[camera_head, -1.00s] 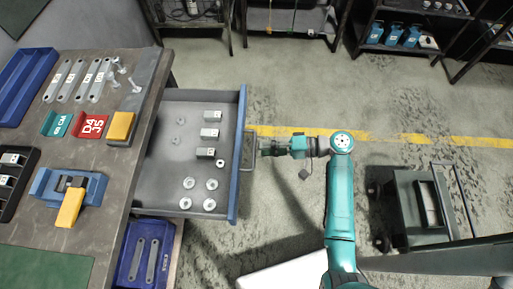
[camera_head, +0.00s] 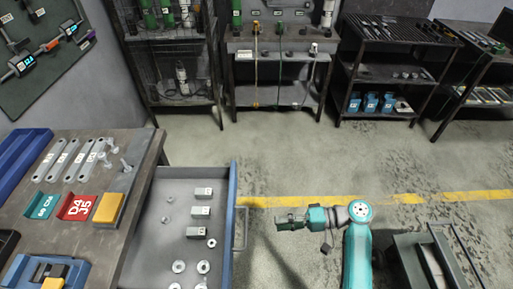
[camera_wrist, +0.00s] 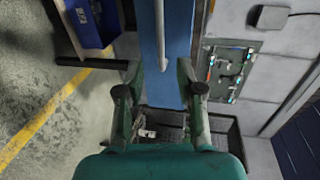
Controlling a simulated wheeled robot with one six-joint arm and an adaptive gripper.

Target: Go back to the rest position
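My gripper (camera_head: 290,222) is in the lower middle of the head view, to the right of the open drawer (camera_head: 232,190) and apart from its handle (camera_head: 241,228). In the wrist view my gripper (camera_wrist: 158,92) has its two fingers spread apart with nothing held between them. The blue drawer front (camera_wrist: 176,60) and its pale handle bar show beyond the fingers. The drawer holds several grey blocks and several metal rings.
The workbench (camera_head: 145,170) at the left carries flat brackets, a red part (camera_head: 77,207), a teal part (camera_head: 44,205) and a yellow block (camera_head: 108,208). A dark cart (camera_head: 415,262) stands at the lower right. Shelves line the back. The floor between is clear.

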